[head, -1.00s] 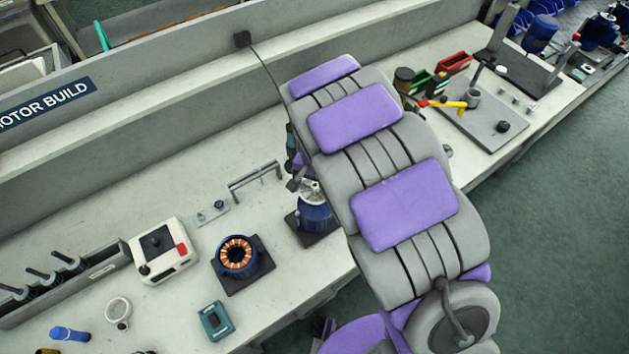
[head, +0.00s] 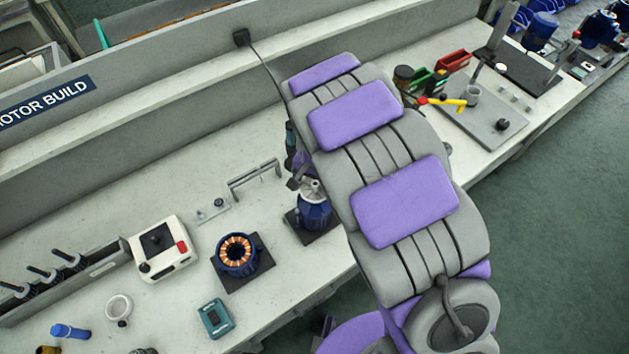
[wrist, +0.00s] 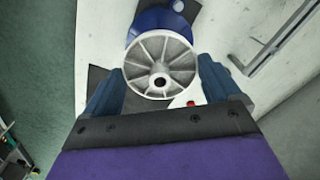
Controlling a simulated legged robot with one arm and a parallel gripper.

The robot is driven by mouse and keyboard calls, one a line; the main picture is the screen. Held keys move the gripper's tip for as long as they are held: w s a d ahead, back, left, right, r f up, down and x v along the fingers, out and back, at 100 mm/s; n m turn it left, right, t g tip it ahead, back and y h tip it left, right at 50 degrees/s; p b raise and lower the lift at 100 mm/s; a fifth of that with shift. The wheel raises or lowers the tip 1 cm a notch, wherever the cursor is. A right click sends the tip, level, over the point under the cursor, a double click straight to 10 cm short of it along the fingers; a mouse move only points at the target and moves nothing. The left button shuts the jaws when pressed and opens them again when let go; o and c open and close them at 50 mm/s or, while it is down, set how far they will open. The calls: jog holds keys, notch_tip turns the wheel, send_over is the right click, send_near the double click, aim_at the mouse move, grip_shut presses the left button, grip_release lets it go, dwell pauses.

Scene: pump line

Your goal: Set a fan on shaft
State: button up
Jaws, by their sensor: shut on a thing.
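A pale grey fan with several spokes and a hub hole (wrist: 160,65) is between the two blue fingers of my gripper (wrist: 162,72) in the wrist view. My gripper is shut on it. A blue motor body (wrist: 157,20) shows behind the fan. In the head view the fan (head: 312,187) is at the top of the blue motor (head: 314,212), which stands on a dark plate near the bench's front edge. My arm partly covers that spot. The shaft is hidden, so I cannot tell whether the fan is on it or just above it.
A blue stator with copper windings (head: 237,252) on a dark plate and a white box with a red button (head: 163,248) stand to the left. A grey rail (head: 254,177) stands behind. A teal box (head: 215,318) lies at the front. Bare bench separates them.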

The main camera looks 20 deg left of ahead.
jog(key=shift+f, duration=1.15)
dwell(0.9)
jog(key=o, duration=0.5)
jog(key=shift+r, duration=0.1)
jog(key=shift+r+p, duration=1.15)
jog(key=shift+r, duration=2.8)
